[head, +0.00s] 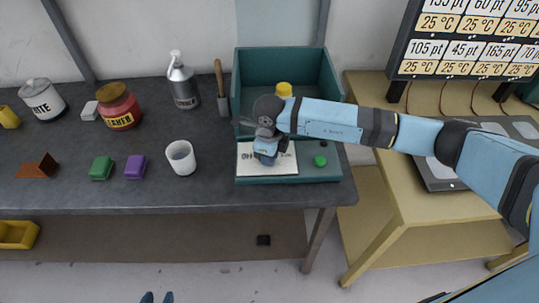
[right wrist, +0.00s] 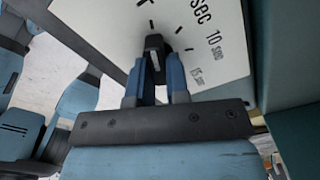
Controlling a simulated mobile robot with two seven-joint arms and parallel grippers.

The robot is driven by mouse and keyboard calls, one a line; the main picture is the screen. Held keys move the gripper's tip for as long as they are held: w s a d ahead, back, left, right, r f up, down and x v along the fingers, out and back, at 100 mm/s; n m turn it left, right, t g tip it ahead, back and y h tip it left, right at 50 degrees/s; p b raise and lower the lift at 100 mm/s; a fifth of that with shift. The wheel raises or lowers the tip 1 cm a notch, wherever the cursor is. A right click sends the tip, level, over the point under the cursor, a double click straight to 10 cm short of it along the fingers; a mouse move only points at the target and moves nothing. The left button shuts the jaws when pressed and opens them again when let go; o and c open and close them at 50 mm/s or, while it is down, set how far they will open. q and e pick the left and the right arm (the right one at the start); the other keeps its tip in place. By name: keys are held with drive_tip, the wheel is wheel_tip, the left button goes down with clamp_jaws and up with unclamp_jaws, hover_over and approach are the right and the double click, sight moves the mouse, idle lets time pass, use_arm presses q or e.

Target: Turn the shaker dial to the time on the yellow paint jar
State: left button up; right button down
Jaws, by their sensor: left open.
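The shaker (head: 326,172) is a teal box on the bench with a white dial face (head: 252,161) at its front. In the right wrist view, the black dial knob (right wrist: 153,45) stands on the white face, with tick marks and lettering such as "10 sec" around it. My right gripper (head: 268,150) is at the dial; its blue fingers (right wrist: 156,75) close around the knob's sides. A yellow top (head: 284,88), apparently the yellow jar's, shows inside the box behind my right arm; any time on it is hidden. My left gripper (head: 157,298) shows only its open fingertips at the bottom edge.
A green button (head: 320,161) is right of the dial face. A white cup (head: 181,157), purple block (head: 135,167), green block (head: 102,168), red jar (head: 119,107) and pump bottle (head: 183,82) stand left. A number board (head: 467,45) stands over the wooden table (head: 372,92) at right.

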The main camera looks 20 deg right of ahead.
idle(0.3)
drive_tip(key=m+b, duration=0.1)
drive_tip(key=m, duration=0.2)
drive_tip(key=shift+s+a, duration=0.1)
drive_tip(key=m, duration=0.3)
drive_tip(key=shift+a+m+b, duration=0.1)
drive_tip(key=shift+m+b, duration=0.2)
drive_tip(key=shift+m, duration=0.1)
drive_tip(key=m, duration=0.2)
drive_tip(key=shift+a+m, duration=0.1)
drive_tip(key=shift+m, duration=0.2)
drive_tip(key=m, duration=0.3)
drive_tip(key=shift+a+m, duration=0.1)
drive_tip(key=shift+m, duration=0.2)
drive_tip(key=m, duration=0.3)
drive_tip(key=shift+a+m, duration=0.15)
drive_tip(key=shift+m, duration=0.15)
drive_tip(key=m+p, duration=0.1)
drive_tip(key=m, duration=0.2)
drive_tip(key=shift+r+m, duration=0.1)
drive_tip(key=shift+m, duration=0.3)
drive_tip(key=m, duration=0.2)
drive_tip(key=m+p, duration=0.1)
drive_tip(key=m, duration=0.3)
drive_tip(key=shift+w+a+p, duration=0.15)
drive_tip(key=shift+w+p, duration=0.2)
drive_tip(key=shift+p, duration=0.05)
drive_tip(key=shift+m, duration=0.3)
